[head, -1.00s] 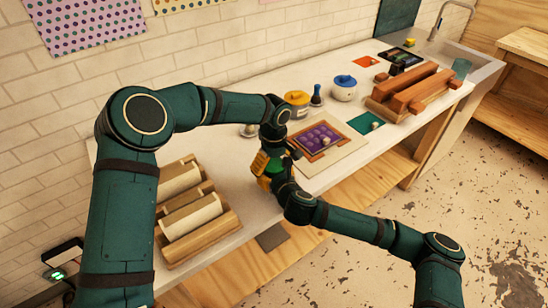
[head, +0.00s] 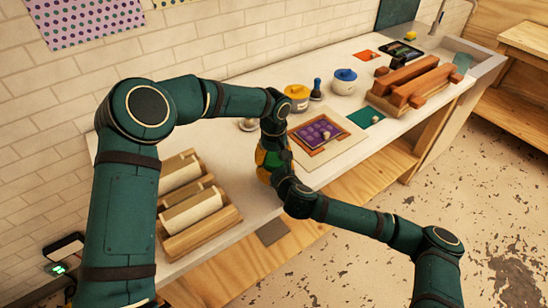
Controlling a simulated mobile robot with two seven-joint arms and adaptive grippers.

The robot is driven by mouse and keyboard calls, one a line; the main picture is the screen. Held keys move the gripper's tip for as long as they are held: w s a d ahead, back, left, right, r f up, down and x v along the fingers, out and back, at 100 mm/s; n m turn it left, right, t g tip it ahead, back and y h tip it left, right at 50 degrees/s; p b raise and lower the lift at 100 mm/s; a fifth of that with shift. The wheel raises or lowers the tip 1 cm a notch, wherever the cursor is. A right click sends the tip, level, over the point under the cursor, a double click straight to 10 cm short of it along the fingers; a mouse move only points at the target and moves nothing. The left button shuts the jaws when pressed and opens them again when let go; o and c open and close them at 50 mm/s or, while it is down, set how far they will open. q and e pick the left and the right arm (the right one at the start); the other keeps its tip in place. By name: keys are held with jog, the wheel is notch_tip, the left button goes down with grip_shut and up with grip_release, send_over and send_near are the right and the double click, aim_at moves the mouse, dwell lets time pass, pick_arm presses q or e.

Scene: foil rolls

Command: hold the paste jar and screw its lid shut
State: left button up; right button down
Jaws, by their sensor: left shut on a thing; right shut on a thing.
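The paste jar (head: 263,175) shows as a small patch of amber yellow at the table's front edge, between my two grippers. A green part (head: 280,158) next to the yellow looks like its lid, though I cannot tell how it sits. My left gripper (head: 273,146) comes down from above and is shut, seemingly on the lid. My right gripper (head: 275,170) comes from below right and is shut, seemingly on the jar. The fingertips and most of the jar are hidden by the wrists.
Wooden-framed rolls (head: 190,207) lie at the left of the table (head: 350,150). A board with a purple panel (head: 318,132) lies right of the grippers. A yellow-lidded pot (head: 297,97), a blue-lidded pot (head: 345,80) and a dark blue bottle (head: 316,89) stand behind. Reddish wooden bars (head: 415,85) lie further right.

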pick_arm(q)
jog(key=shift+m, duration=0.9)
jog(key=o, duration=1.3)
jog(key=shift+c, duration=0.2)
jog(key=shift+r, duration=0.1)
jog(key=shift+r, duration=2.2)
jog(key=shift+o, duration=0.3)
